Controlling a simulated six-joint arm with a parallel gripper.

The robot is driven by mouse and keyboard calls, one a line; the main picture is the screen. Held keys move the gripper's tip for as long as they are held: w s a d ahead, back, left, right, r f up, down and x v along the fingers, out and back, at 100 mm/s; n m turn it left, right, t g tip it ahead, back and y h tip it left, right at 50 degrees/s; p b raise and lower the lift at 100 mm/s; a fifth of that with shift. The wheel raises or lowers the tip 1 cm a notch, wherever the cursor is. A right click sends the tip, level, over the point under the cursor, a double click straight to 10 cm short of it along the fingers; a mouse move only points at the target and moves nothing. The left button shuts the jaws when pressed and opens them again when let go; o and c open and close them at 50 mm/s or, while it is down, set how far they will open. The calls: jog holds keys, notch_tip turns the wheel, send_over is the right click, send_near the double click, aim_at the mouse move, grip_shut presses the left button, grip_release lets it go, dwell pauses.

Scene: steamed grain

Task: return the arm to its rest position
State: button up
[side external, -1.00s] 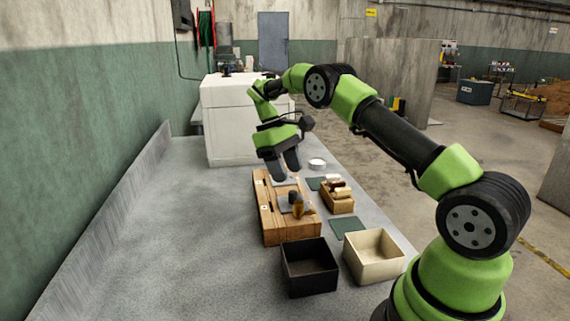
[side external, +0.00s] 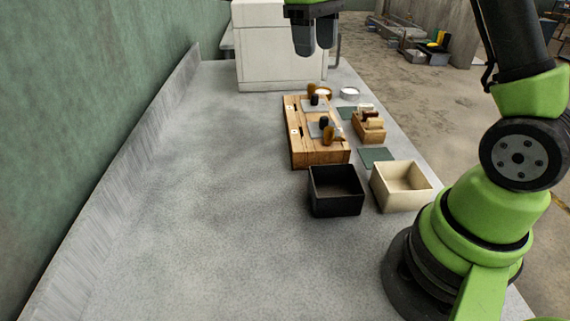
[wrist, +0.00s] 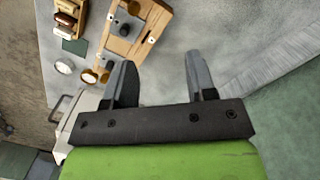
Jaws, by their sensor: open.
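My gripper (side external: 314,38) hangs at the top of the side view, in front of the white cabinet and well above the table. In the wrist view its two fingers (wrist: 158,80) stand wide apart with nothing between them. The wooden board (side external: 298,151) lies on the table below, with dark and amber-brown small items on grey plates on it. It also shows at the top of the wrist view (wrist: 137,45), away from the fingers. The upper part of my arm is cut off by the picture's top edge.
A black bin (side external: 336,204) and a cream bin (side external: 402,203) stand at the near end of the board. A small wooden rack (side external: 368,134), green mats (side external: 376,155) and a white round dish (side external: 349,93) are to its right. The white cabinet (side external: 270,60) stands behind. The left table is clear.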

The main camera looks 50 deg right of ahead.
jog(key=s+a+r+m+t, duration=0.1)
jog(key=s+a+r+t, duration=0.3)
jog(key=s+a+r, duration=0.4)
jog(key=s+a+f+m+t+y, duration=0.2)
jog(key=s+a+f+t, duration=0.1)
jog(key=s, duration=0.7)
jog(key=shift+f+t, duration=0.6)
jog(key=shift+f, duration=0.1)
